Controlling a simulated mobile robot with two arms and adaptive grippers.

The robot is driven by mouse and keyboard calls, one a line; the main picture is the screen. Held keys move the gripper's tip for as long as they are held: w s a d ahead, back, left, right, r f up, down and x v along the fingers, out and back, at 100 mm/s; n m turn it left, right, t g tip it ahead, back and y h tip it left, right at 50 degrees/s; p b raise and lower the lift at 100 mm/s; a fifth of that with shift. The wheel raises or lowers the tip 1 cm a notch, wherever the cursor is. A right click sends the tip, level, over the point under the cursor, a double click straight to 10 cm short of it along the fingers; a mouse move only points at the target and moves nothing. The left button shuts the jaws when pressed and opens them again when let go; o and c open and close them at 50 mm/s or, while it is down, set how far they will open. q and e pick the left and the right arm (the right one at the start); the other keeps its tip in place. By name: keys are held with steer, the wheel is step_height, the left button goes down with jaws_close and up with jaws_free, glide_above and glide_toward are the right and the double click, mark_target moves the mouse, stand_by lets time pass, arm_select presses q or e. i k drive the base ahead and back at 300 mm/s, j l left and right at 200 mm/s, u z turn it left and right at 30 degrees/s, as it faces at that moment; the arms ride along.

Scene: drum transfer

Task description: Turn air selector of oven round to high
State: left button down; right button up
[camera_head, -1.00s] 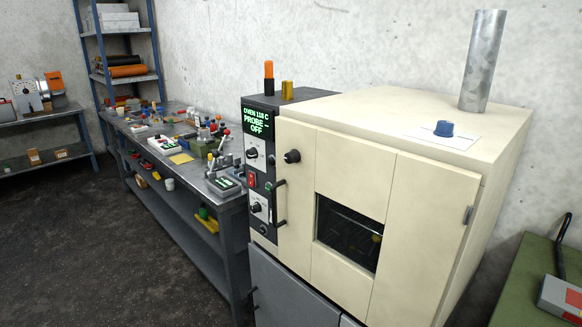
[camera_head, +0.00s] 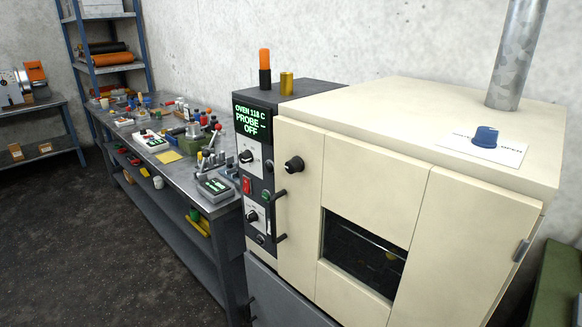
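The cream oven (camera_head: 380,130) fills the right half of the view, with a dark control panel on its left edge. The panel display (camera_head: 251,121) reads "OVEN 118 C PROBE -- OFF". Below it are an upper black knob (camera_head: 246,156) and a lower black knob (camera_head: 252,216), each on a pale plate. Another black knob (camera_head: 294,164) sits on the cream front. A blue knob (camera_head: 485,136) stands on a white label card (camera_head: 505,151) on the oven top. I cannot read which knob is the air selector. Neither of my grippers shows.
A black door handle (camera_head: 279,215) projects from the oven front. A red switch (camera_head: 246,185) is between the panel knobs. A metal flue pipe (camera_head: 516,55) rises from the top. A cluttered workbench (camera_head: 180,170) stands left of the oven. The dark floor (camera_head: 90,240) at left is clear.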

mark_target(252, 216)
steer(key=z, duration=0.45)
steer(key=i+j+z, duration=0.15)
steer(key=j+z, duration=0.3)
steer(key=j, duration=0.3)
steer(key=j+z, duration=0.45)
steer(key=j, duration=0.35)
steer(key=i, duration=0.05)
